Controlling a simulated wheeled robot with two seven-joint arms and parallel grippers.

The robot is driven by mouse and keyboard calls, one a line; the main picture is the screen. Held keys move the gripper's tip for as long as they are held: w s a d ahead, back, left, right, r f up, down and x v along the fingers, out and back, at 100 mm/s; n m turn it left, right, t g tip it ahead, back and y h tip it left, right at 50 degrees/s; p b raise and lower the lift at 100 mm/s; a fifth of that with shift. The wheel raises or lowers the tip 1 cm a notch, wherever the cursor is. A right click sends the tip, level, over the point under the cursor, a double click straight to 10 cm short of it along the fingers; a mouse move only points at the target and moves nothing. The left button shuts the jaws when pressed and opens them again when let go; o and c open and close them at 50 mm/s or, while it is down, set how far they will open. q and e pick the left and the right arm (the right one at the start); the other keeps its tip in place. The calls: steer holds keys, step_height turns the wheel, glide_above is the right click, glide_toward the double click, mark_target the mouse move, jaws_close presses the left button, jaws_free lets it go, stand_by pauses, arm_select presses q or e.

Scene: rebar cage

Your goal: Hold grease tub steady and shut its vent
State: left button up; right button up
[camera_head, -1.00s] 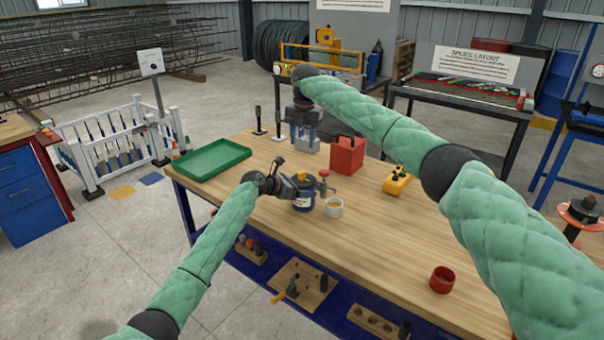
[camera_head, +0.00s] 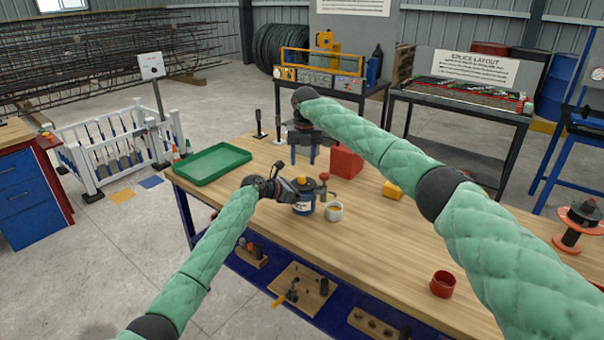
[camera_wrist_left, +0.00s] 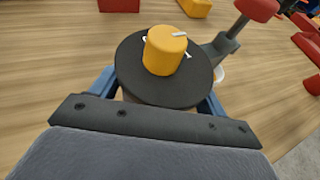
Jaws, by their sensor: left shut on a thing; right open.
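The grease tub (camera_head: 303,203) is a blue and white tub standing on the wooden bench. Its round black lid (camera_wrist_left: 130,75) carries a yellow vent knob (camera_wrist_left: 165,50) with a white pointer and marks. A pump arm with a red knob (camera_head: 324,177) stands at its right side. My left gripper (camera_head: 299,196) is shut on the tub from the left, its blue fingers on both sides in the left wrist view. My right gripper (camera_head: 303,155) is open and empty, fingers pointing down, above the bench behind the tub.
A white cup (camera_head: 334,212) stands just right of the tub. A green tray (camera_head: 212,164) lies at the left. The front right bench is mostly clear.

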mark_target(302, 176)
steer(key=shift+a+f, duration=0.1)
steer(key=shift+f, duration=2.85)
steer(key=c, duration=1)
